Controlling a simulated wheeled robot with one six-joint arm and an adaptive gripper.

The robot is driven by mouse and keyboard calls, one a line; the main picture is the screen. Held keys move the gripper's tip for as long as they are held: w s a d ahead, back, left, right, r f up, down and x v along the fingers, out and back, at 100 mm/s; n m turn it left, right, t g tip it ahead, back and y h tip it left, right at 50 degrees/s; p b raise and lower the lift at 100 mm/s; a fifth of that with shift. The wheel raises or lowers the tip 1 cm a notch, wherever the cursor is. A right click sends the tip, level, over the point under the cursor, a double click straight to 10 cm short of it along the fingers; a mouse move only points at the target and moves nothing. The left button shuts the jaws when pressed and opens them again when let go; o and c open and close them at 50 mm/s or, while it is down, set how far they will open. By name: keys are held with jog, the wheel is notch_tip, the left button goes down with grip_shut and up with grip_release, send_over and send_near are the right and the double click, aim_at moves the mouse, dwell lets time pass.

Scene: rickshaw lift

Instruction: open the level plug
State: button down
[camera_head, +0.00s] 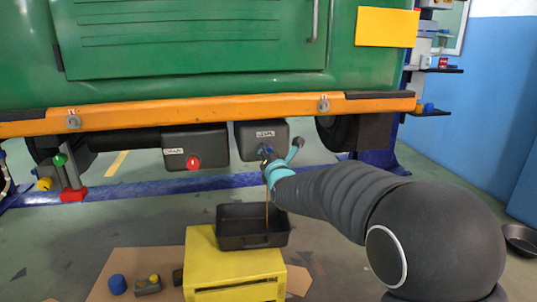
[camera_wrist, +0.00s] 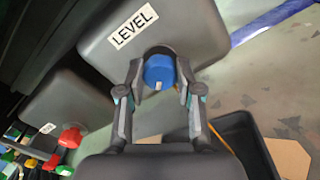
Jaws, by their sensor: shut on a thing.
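The dark grey box labelled LEVEL (camera_head: 250,146) hangs under the green vehicle, right of centre in the head view. In the wrist view the same box (camera_wrist: 190,30) is close in front, with its white label to the upper left. The blue level plug (camera_wrist: 159,71) sits between my fingers at the box's lower face, with a dark ring behind it. My gripper (camera_head: 266,153) is shut on this plug. I cannot tell whether the plug is still seated or slightly out. A thin brownish stream (camera_head: 267,213) runs down from near the gripper.
A black drain pan (camera_head: 232,243) stands on a yellow stand (camera_head: 208,268) below, under the stream. A second box (camera_head: 182,140) with a red plug (camera_head: 193,163) hangs to the left. Loose parts lie on cardboard (camera_head: 105,265). A blue lift beam (camera_head: 120,190) crosses the floor behind.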

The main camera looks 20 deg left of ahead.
jog(key=shift+n, duration=0.9)
jog(key=c, duration=0.8)
grip_release()
jog(key=shift+o, duration=0.2)
jog(key=v, duration=1.2)
jog(key=shift+s+a, duration=0.1)
